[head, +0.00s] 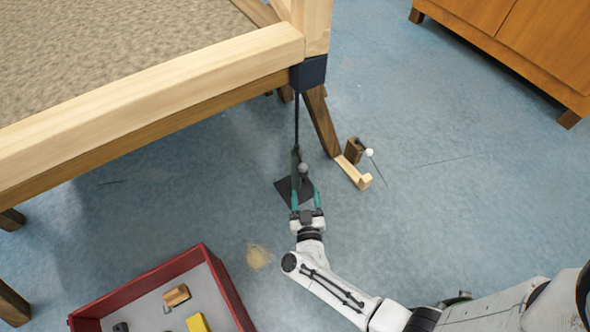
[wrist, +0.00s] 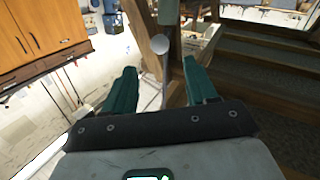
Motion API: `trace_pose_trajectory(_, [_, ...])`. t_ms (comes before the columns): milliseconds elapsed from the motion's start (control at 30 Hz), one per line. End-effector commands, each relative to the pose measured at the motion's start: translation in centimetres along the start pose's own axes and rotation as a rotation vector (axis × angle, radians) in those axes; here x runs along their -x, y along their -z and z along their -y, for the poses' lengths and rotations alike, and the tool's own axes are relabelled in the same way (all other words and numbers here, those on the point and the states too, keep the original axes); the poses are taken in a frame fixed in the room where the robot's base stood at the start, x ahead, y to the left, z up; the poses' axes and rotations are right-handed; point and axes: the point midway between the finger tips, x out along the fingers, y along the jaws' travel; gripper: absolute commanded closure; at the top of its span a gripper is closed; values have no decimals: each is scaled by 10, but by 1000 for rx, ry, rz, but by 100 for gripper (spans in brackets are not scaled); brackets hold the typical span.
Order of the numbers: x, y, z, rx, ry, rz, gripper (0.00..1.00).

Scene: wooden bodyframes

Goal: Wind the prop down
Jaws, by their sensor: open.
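The prop (head: 297,122) is a thin dark post under the dark corner bracket of the wooden frame. Its dark foot plate (head: 283,190) rests on the blue floor. A grey round knob (head: 303,168) shows at the lower part of the prop; it also shows in the wrist view (wrist: 160,44). My gripper (head: 306,194) is open, with its teal fingers pointing at the prop. In the wrist view my gripper (wrist: 159,68) has the knob between and slightly beyond its fingertips, and nothing is gripped. Whether a finger touches it I cannot tell.
The wooden frame (head: 150,85) stands over the upper left on splayed legs, one leg (head: 320,120) close right of the prop. A small wooden device with a white ball (head: 369,152) and thin rod stands right of it. A red tray (head: 232,292) is lower left. Floor at right is clear.

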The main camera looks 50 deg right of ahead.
Motion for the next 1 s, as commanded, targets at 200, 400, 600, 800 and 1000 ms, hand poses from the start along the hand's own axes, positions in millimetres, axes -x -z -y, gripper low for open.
trace_pose_trajectory(200, [-28, -1, 0, -1, -4, -4, 43])
trace_pose_trajectory(400, [-65, -2, 0, -2, -4, -4, 43])
trace_pose_trajectory(600, [-93, -1, 0, -3, -3, -3, 43])
trace_pose_trajectory(800, [-105, 0, 0, -1, -1, -2, 43])
trace_pose_trajectory(1000, [-106, 1, 0, -1, 0, -2, 43])
